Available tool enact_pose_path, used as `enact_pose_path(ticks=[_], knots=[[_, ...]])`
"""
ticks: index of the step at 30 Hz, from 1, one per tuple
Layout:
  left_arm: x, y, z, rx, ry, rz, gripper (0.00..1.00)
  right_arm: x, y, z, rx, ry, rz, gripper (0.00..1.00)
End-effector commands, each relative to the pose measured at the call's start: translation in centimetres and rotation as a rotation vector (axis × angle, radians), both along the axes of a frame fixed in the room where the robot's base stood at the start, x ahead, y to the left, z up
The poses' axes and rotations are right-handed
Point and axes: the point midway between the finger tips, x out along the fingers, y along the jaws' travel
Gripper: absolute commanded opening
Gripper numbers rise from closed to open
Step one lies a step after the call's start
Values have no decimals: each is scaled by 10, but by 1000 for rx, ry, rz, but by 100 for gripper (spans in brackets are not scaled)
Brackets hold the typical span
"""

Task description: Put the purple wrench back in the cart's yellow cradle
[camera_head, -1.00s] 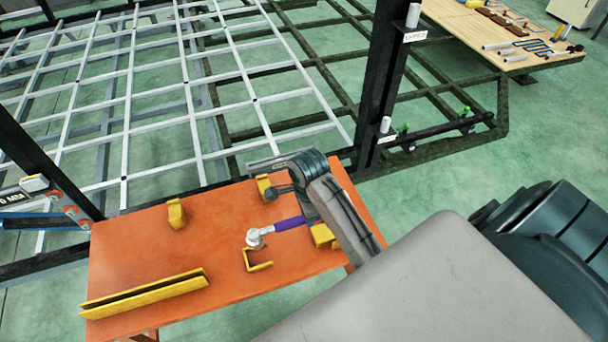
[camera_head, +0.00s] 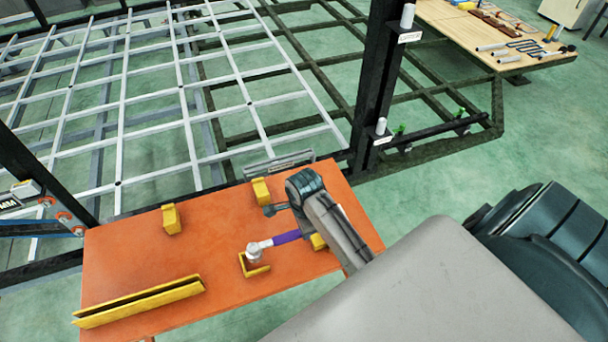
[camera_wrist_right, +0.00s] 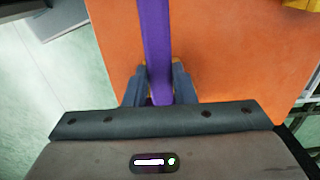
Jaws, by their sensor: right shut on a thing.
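The purple wrench (camera_head: 286,237) has a purple handle and a silver head. It lies roughly level over the orange cart top (camera_head: 215,255), its head at the yellow U-shaped bracket (camera_head: 257,271), which looks like part of the cradle. I cannot tell whether the head touches it. A yellow block (camera_head: 318,242) shows near the handle's other end, partly hidden by my arm. My right gripper (camera_wrist_right: 160,88) is shut on the purple handle, one finger on each side. My left gripper is not in view.
Two yellow blocks stand at the cart's back, one left (camera_head: 171,219) and one middle (camera_head: 261,191). A long yellow channel (camera_head: 138,301) lies at the front left. A black post (camera_head: 376,90) and a grey lattice frame (camera_head: 120,110) stand behind the cart.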

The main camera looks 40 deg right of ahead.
Motion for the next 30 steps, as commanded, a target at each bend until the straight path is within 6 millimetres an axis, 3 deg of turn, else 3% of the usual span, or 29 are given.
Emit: enact_pose_path(ticks=[12, 30], knots=[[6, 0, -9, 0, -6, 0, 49, 0, 0, -34, 0, -1, 0, 0], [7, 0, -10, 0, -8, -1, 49, 0, 0, -40, 1, -2, 1, 0]])
